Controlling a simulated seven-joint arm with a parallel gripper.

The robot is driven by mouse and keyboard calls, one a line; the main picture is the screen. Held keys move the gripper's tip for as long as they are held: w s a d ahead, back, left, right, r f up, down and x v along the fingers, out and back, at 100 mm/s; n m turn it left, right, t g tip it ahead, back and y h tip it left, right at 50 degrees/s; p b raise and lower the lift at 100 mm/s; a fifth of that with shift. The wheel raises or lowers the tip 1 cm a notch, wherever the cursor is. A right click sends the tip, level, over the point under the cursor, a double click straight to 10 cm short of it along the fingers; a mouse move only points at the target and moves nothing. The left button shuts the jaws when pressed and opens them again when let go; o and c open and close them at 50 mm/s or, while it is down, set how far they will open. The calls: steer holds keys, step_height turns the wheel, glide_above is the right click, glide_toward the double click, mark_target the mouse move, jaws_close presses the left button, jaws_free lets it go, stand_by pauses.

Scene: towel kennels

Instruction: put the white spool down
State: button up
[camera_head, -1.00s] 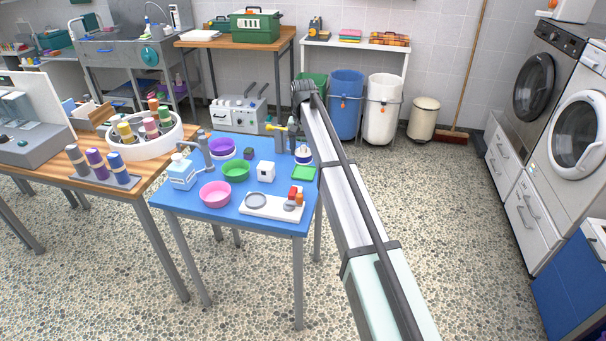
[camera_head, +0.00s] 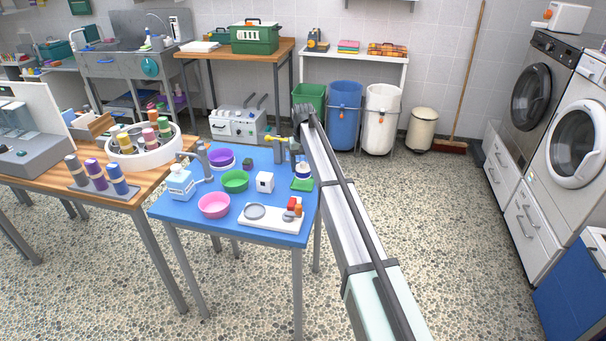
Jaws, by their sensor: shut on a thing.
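The white spool (camera_head: 304,174), with a dark blue band, is at the right side of the blue table (camera_head: 222,235). My gripper (camera_head: 298,157) is above it, pointing down, and is shut on it. The fingertips are small and partly hidden. The spool covers the far part of a green square pad (camera_head: 301,187). I cannot tell whether its underside touches the pad or hangs just above it.
A white cube (camera_head: 265,181), a green bowl (camera_head: 235,180) and a pink bowl (camera_head: 214,205) stand to the left. A white board (camera_head: 262,217) with a grey ring and small red and orange pieces lies in front. A purple bowl (camera_head: 220,162) is farther back.

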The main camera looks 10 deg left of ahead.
mark_target(303, 167)
steer(key=shift+f, duration=1.95)
steer(key=shift+f, duration=0.1)
steer(key=o, duration=1.1)
steer(key=shift+c, duration=0.2)
step_height(303, 167, up, 12)
steer(key=shift+r, duration=0.15)
